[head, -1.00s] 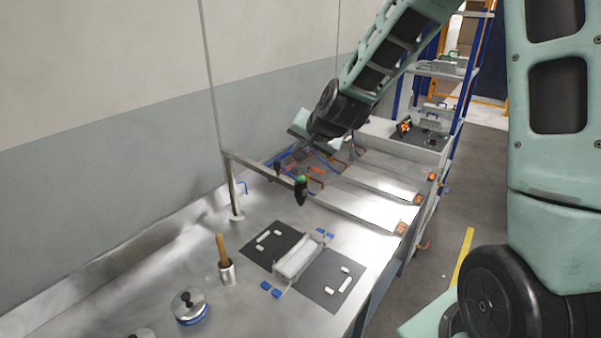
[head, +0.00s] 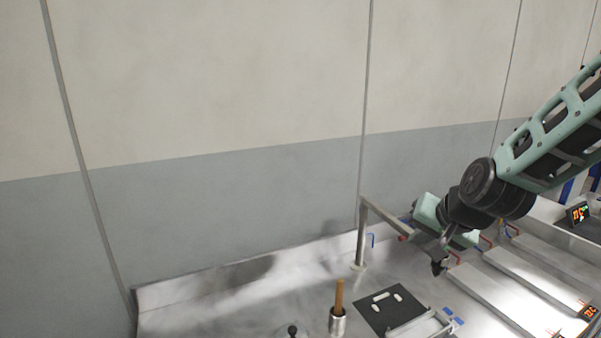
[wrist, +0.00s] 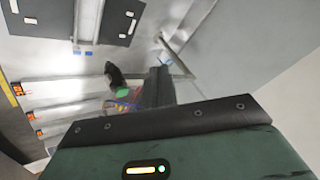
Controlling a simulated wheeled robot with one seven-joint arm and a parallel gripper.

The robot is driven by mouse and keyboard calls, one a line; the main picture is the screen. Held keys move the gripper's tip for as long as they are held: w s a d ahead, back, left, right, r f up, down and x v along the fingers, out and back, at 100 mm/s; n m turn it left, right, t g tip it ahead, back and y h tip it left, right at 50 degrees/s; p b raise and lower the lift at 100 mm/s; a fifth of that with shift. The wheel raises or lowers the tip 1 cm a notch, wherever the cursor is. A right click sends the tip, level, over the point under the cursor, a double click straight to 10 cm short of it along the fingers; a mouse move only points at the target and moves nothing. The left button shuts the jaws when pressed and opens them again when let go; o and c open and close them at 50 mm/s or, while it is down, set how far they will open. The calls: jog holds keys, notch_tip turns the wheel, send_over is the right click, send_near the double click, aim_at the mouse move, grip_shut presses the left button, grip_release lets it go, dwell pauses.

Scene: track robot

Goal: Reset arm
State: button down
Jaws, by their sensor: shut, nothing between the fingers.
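My gripper (head: 438,266) is at the right of the head view, at the end of my green and black arm. It hangs above the metal worktop (head: 235,300), beside a metal post with a rail (head: 361,238). The gripper is shut and empty. In the wrist view, my green and black wrist housing fills the lower part, and the dark gripper parts (wrist: 157,88) show only in part. Several coloured cables lie behind the gripper.
A metal cup with a wooden-handled tool (head: 338,318) stands on the worktop. A dark mat (head: 391,305) with white pieces lies right of it. Sloped metal channels (head: 530,270) with small displays run at the right. A wall rises behind the worktop.

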jog(key=s+a+f+n+g+y+b, duration=0.1)
jog(key=s+a+f+n+g+b, duration=0.3)
jog(key=s+a, duration=0.5)
jog(key=s+a+f+n+g+h+b, duration=0.1)
jog(key=s+f+n+b, duration=0.1)
jog(key=s, duration=0.8)
jog(key=s+a+f+n+g+h+b, duration=0.1)
jog(key=s+f+n+g+b, duration=0.1)
jog(key=s+f+n, duration=0.2)
jog(key=s+n, duration=0.3)
jog(key=s, duration=0.2)
jog(key=shift+s+a+f+b, duration=0.3)
jog(key=shift+s+b, duration=0.1)
